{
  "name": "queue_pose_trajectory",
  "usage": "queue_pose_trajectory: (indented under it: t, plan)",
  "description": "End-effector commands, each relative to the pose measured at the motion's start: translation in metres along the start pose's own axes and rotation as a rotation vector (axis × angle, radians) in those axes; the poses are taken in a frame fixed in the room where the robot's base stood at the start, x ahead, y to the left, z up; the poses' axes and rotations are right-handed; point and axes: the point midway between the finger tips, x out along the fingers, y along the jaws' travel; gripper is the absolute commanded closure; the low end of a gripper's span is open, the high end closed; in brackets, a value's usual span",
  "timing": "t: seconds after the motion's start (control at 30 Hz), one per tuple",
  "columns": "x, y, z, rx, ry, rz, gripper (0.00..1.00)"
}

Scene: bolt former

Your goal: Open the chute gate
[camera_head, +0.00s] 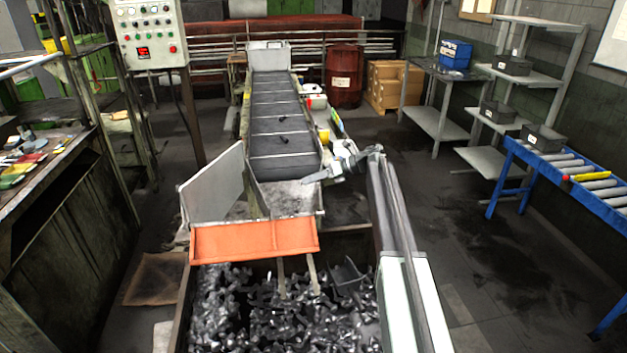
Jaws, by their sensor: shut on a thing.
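An orange flap (255,240), which looks like the chute gate, hangs across the lower front end of the chute (285,197). The chute is a grey metal trough at the foot of the inclined conveyor.
A bin of dark metal pieces (270,310) stands below the flap. A grey side panel (212,183) rises at the chute's left. The conveyor (283,125) runs up behind. A blue roller table (575,170) stands right, with clear floor between it and my arm.

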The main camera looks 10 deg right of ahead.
Motion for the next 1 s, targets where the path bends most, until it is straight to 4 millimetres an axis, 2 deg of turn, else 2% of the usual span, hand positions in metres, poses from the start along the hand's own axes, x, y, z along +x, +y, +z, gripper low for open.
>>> queue_pose_trajectory:
  t: [0.2, 0.23, 0.3, 0.67, 0.83, 1.0]
  plan:
    - [0.001, 0.002, 0.002, 0.0, -0.004, 0.004, 1.0]
    - [0.001, 0.002, 0.002, 0.0, -0.005, 0.004, 0.72]
    - [0.001, 0.001, 0.002, 0.0, -0.004, 0.004, 0.54]
    - [-0.004, 0.0, 0.001, 0.001, -0.004, 0.0, 0.54]
    - [-0.025, 0.001, 0.003, 0.001, -0.004, -0.001, 0.54]
    - [-0.059, 0.002, 0.004, 0.002, -0.005, 0.0, 0.54]
